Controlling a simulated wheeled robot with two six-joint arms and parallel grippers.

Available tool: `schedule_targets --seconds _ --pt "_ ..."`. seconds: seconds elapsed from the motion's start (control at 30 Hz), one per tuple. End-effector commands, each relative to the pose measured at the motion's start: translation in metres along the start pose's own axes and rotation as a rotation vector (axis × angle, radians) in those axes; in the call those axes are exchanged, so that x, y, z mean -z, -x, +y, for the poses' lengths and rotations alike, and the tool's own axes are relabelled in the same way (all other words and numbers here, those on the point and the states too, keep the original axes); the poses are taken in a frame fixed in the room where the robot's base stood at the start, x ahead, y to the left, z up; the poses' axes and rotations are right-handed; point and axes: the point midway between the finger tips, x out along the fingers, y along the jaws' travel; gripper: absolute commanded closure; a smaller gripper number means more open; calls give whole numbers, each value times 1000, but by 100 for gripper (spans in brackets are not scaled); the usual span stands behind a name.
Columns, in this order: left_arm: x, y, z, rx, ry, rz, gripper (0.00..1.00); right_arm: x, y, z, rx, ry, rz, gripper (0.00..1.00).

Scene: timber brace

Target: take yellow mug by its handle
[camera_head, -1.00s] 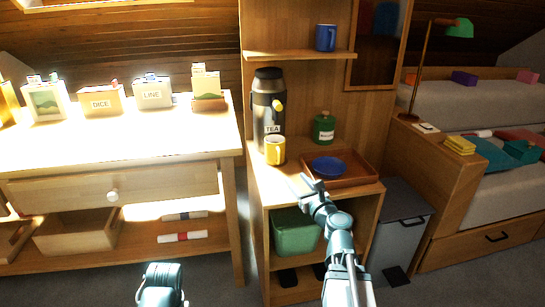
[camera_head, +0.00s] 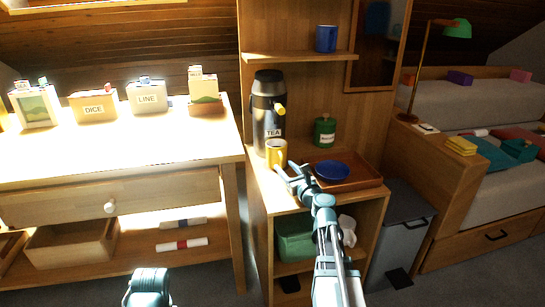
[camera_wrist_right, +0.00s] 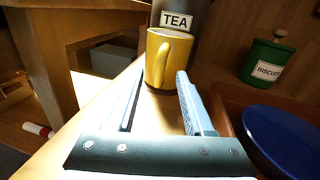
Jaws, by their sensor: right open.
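The yellow mug (camera_head: 275,152) stands upright on the cabinet top, in front of the tea flask (camera_head: 268,112). In the right wrist view the yellow mug (camera_wrist_right: 169,58) is straight ahead, with its handle facing the camera. My right gripper (camera_head: 285,172) is open and just in front of the mug. In the wrist view its fingers (camera_wrist_right: 158,88) are spread, with the tips close to the mug's lower part and nothing held between them. My left arm shows only as a rounded link at the bottom; its gripper is out of view.
A wooden tray (camera_head: 368,174) with a blue plate (camera_head: 331,170) lies to the right of my right gripper. A green biscuit jar (camera_head: 324,133) stands behind it. A shelf with a blue mug (camera_head: 326,38) hangs above.

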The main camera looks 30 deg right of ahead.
Motion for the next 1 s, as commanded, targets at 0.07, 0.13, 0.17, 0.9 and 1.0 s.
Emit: schedule_targets --seconds 0.07,0.13,0.17,0.9,1.0 --pt "0 0 0 0 0 0 100 0 -10 -8 3 0 0 48" --pt "0 0 0 0 0 0 100 0 -14 -11 5 0 0 48" --pt "0 0 0 0 0 0 100 0 -15 -12 6 0 0 48" --pt "0 0 0 0 0 0 100 0 -14 -11 6 0 0 100" --pt "0 0 0 0 0 0 100 0 -14 -11 6 0 0 100"
